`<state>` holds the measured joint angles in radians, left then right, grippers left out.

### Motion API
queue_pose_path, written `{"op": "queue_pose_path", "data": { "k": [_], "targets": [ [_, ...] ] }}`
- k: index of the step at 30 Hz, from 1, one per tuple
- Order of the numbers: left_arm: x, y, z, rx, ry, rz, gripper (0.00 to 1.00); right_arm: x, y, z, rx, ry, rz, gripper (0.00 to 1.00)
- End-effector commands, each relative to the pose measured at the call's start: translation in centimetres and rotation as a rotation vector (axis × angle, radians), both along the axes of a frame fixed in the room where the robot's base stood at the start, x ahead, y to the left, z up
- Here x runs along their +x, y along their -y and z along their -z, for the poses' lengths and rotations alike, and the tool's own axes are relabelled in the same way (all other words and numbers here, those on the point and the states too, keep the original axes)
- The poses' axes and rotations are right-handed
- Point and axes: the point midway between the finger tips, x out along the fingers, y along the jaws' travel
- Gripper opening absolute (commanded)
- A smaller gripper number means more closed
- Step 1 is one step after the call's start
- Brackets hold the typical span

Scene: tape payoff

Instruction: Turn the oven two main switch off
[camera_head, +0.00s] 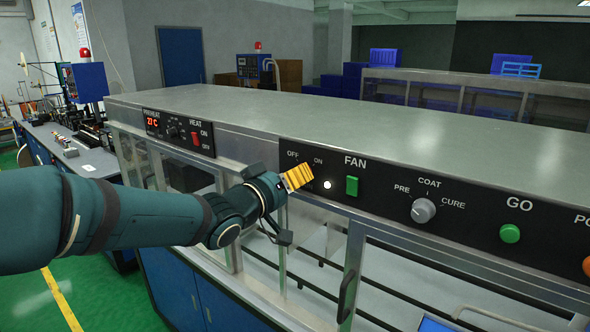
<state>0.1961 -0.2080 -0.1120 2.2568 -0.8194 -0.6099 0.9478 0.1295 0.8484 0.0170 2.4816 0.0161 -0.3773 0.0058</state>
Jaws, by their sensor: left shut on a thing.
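The main switch is at the left end of the black oven panel (445,187), under the OFF and ON labels. A yellow ribbed piece (297,177) shows there at the tip of my left gripper (282,187); it appears to be the switch handle. My left gripper is shut on it, and its dark wrist and fingers hide the area below and left. The switch's exact angle cannot be told. A round white lamp (327,185) beside it is bright. My right gripper is not in view.
Right of the lamp are a green FAN switch (352,186), a grey PRE/COAT/CURE knob (423,211) and a green GO button (510,233). A preheat panel (180,132) reads 27 °C at left. A black door handle (347,297) juts out below.

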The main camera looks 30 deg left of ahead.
Motion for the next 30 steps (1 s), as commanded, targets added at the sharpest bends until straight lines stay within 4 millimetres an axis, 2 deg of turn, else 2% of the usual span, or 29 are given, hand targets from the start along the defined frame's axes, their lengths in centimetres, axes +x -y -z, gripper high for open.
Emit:
{"op": "queue_pose_path", "data": {
  "k": [3, 12, 30],
  "targets": [
    [0.0, 0.1, -0.1, -0.114, -0.010, 0.001, 0.00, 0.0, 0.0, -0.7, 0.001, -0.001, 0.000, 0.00],
    [0.0, 0.1, 0.1, -0.397, -0.033, 0.002, 0.00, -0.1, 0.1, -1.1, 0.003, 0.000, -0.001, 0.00],
    [0.0, 0.2, 0.2, -0.925, -0.074, 0.002, 0.00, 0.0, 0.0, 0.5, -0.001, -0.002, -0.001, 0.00]
  ]
}}
